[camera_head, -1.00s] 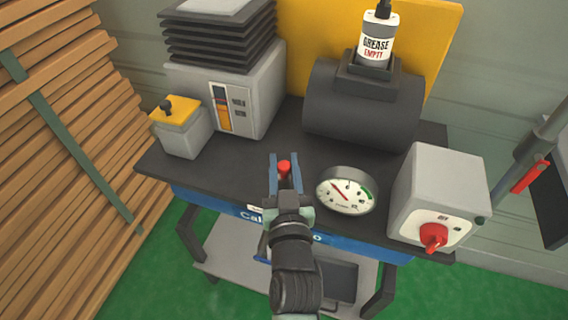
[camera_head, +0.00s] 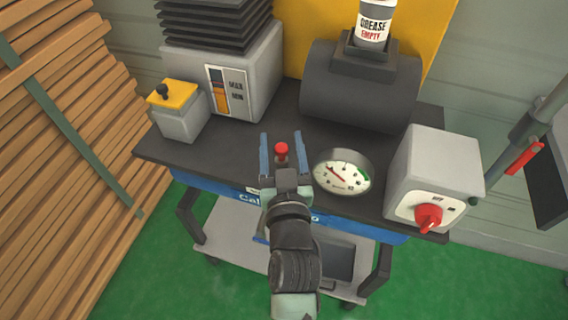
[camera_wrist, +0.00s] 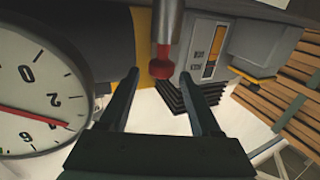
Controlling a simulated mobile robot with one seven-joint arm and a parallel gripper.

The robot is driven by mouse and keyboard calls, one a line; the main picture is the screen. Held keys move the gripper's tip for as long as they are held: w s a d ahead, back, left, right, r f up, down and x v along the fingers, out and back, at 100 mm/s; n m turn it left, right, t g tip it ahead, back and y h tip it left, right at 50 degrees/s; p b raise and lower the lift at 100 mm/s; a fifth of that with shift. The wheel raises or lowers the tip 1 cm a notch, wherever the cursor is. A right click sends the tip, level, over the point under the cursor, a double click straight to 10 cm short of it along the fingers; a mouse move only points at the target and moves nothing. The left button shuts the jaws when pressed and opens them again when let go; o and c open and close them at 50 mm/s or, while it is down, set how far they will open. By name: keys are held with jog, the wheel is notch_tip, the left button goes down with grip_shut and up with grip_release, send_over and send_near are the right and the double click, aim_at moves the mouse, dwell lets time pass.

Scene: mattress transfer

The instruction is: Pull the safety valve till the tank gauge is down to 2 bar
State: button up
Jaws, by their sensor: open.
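The safety valve's red knob (camera_head: 281,149) shows between the two fingers of my gripper (camera_head: 281,138) in the head view. In the wrist view the knob (camera_wrist: 160,64) hangs on a metal stem, between and beyond the tips of my open gripper (camera_wrist: 157,76), with space on both sides. My gripper is empty. The round white tank gauge (camera_head: 343,172) is just right of the gripper. The gauge (camera_wrist: 30,95) also fills the left of the wrist view; its red needle lies between the 2 and another numeral that looks like a 6 or 9.
A dark tank (camera_head: 360,88) with a grease cup (camera_head: 374,25) stands behind the gauge. A box with a red rotary switch (camera_head: 429,217) is on the right. A grey finned machine (camera_head: 250,75) and a yellow-topped box (camera_head: 180,122) stand left. Stacked planks (camera_head: 60,180) flank the cart.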

jog(key=s, duration=1.2)
jog(key=shift+s+d+b, duration=0.2)
jog(key=shift+d+b, duration=0.1)
jog(key=shift+d, duration=0.15)
